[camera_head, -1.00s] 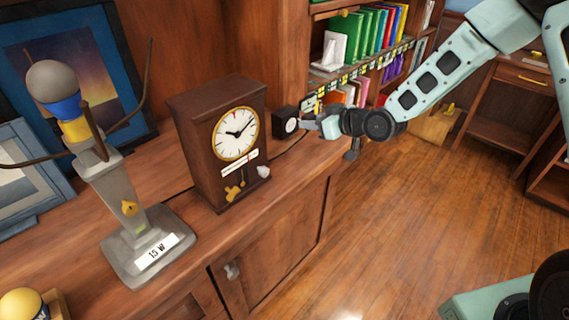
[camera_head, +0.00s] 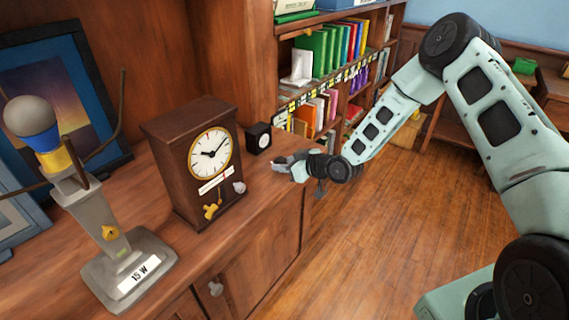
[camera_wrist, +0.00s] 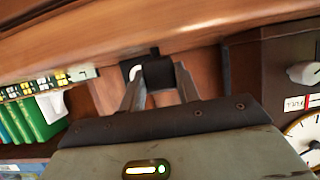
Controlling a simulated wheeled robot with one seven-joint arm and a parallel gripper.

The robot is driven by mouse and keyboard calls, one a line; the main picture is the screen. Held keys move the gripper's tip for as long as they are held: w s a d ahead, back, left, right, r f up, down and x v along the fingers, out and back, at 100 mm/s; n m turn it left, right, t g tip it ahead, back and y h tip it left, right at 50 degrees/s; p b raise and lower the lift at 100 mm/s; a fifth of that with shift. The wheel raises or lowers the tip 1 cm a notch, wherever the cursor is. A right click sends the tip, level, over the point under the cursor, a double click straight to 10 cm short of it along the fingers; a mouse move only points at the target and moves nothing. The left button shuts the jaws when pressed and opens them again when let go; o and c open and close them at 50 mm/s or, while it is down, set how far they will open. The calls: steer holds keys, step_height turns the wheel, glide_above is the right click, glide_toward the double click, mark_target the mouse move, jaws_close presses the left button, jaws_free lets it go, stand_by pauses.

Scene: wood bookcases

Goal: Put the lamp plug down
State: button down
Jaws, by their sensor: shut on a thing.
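The lamp (camera_head: 122,232) stands at the left of the cabinet top in the head view, with a grey base labelled "15 W" and a grey bulb with blue and yellow bands. My gripper (camera_head: 284,165) is over the front edge of the cabinet top, right of the clock. In the wrist view my gripper (camera_wrist: 158,90) is shut on a small black block, which looks like the lamp plug (camera_wrist: 158,73). Its cord cannot be made out. A black box with a white round face (camera_head: 259,138) stands just behind my gripper.
A wooden clock (camera_head: 199,164) stands between the lamp and the black box. A framed picture (camera_head: 60,95) leans behind the lamp. Bookshelves (camera_head: 325,80) stand behind.

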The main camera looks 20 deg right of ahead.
steer(key=shift+f+b, duration=0.5)
steer(key=shift+f, duration=0.1)
steer(key=c, duration=1)
jaws_free()
